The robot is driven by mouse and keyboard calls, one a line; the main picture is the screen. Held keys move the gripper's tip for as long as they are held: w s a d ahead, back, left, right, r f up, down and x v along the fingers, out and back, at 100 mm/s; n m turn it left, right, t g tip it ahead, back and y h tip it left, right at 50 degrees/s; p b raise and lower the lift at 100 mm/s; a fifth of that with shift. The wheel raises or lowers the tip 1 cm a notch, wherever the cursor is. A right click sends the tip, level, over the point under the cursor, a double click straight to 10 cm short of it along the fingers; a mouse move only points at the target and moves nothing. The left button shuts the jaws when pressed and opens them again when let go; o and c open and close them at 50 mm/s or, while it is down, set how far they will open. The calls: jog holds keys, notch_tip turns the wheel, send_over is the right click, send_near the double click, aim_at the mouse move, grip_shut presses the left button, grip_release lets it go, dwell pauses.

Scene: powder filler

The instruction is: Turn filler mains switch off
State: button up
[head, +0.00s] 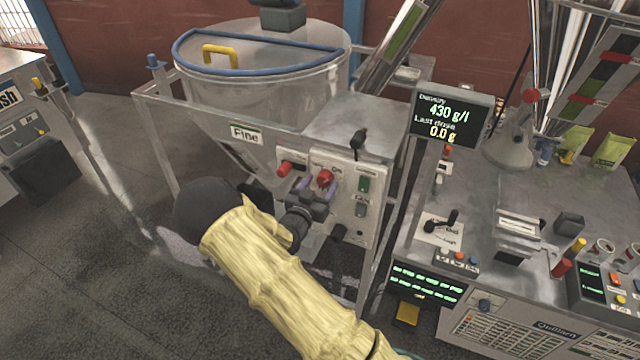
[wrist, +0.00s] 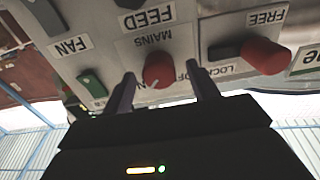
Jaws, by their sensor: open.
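The mains switch (wrist: 158,70) is a round red knob on the filler's pale control panel (head: 347,212), under an upside-down "MAINS" label in the wrist view. A short white mark shows on its lower edge there. In the head view the red knob (head: 324,179) sits at the panel's upper middle, beside an "ON" label. My gripper (wrist: 162,82) is open, with one purple finger on each side of the knob. Gaps show between the fingers and knob; depth is hard to tell. The right finger partly covers the "OFF" label. In the head view my gripper (head: 320,187) is at the panel.
A red-ended lock handle (wrist: 265,55) is close to the right finger. A green switch (wrist: 92,83) is beside the left finger. A black feed knob (head: 338,232) sits lower on the panel. The hopper (head: 260,100) rises behind, and a bench with a display (head: 450,118) stands right.

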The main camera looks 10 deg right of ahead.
jog(key=shift+d+r, duration=0.1)
jog(key=c, duration=1)
jog(key=shift+n, duration=0.4)
jog(key=n, duration=0.7)
jog(key=shift+n, duration=0.4)
jog(key=n+p, duration=0.1)
jog(key=n, duration=0.3)
jog(key=shift+n, duration=0.3)
jog(key=n, duration=0.4)
jog(key=shift+n+p, duration=0.4)
